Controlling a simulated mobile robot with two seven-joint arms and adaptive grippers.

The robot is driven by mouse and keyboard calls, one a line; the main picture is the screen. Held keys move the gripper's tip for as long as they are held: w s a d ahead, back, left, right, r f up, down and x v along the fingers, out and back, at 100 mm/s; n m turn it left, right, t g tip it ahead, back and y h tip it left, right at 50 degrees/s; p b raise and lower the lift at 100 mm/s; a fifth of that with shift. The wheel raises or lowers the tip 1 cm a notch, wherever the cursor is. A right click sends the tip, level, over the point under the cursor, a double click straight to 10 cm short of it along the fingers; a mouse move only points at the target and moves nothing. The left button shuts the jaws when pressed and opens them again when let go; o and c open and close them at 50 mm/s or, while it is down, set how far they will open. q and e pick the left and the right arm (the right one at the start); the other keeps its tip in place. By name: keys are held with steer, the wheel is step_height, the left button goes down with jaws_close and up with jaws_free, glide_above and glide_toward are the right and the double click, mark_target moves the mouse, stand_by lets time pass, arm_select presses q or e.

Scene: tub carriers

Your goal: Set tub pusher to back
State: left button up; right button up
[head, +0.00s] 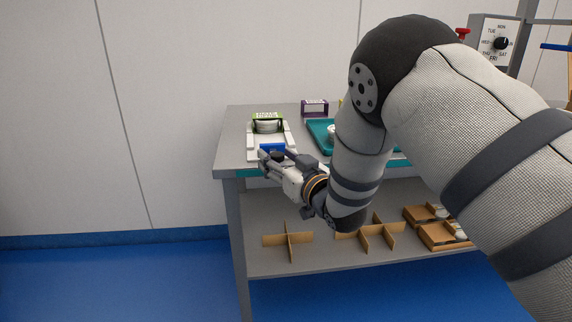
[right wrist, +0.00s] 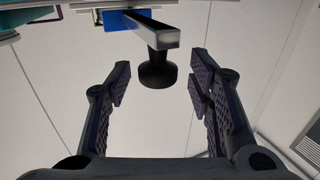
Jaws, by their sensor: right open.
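The white tub carrier (head: 251,146) sits at the left end of the grey table's top. A white tub (head: 266,126) stands at its back under a green label. The blue block of the tub pusher (head: 272,147) shows at the carrier's front end. In the right wrist view the pusher appears as a metal bar (right wrist: 148,30) with a black knob (right wrist: 157,70) and the blue block behind. My right gripper (head: 267,160) is at the carrier's front; its open fingers (right wrist: 160,82) stand on both sides of the knob, with visible gaps. My left gripper is out of view.
A teal tray (head: 318,130) stands right of the carrier, partly hidden by my right arm. A purple holder (head: 315,108) is behind it. Cardboard dividers (head: 288,241) and small boxes (head: 443,236) lie on the lower shelf. A day dial (head: 495,43) stands at back right.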

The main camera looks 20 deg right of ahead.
steer(key=s+d, duration=0.1)
steer(key=s, duration=1)
steer(key=shift+d, duration=0.1)
steer(key=s+f+m+g+h+p, duration=0.1)
steer(key=s+f+g, duration=0.4)
steer(key=s+f, duration=0.5)
steer(key=s+f+m+g+h+p, duration=0.1)
steer(key=s+f+g, duration=0.5)
steer(key=f, duration=0.7)
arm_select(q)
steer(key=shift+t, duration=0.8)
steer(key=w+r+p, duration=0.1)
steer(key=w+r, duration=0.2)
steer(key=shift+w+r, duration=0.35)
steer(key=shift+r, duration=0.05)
arm_select(e)
steer(key=s+a+f+g, duration=0.1)
steer(key=s+f+g, duration=0.1)
steer(key=s, duration=0.8)
steer(key=s+a+f+g, duration=0.1)
steer(key=s+g, duration=0.3)
steer(key=s, duration=0.6)
steer(key=s+a+f+g, duration=0.1)
steer(key=s+f+g, duration=0.2)
steer(key=s, duration=0.8)
steer(key=shift+f, duration=0.5)
steer(key=shift+w+d, duration=0.1)
steer(key=shift+w, duration=0.05)
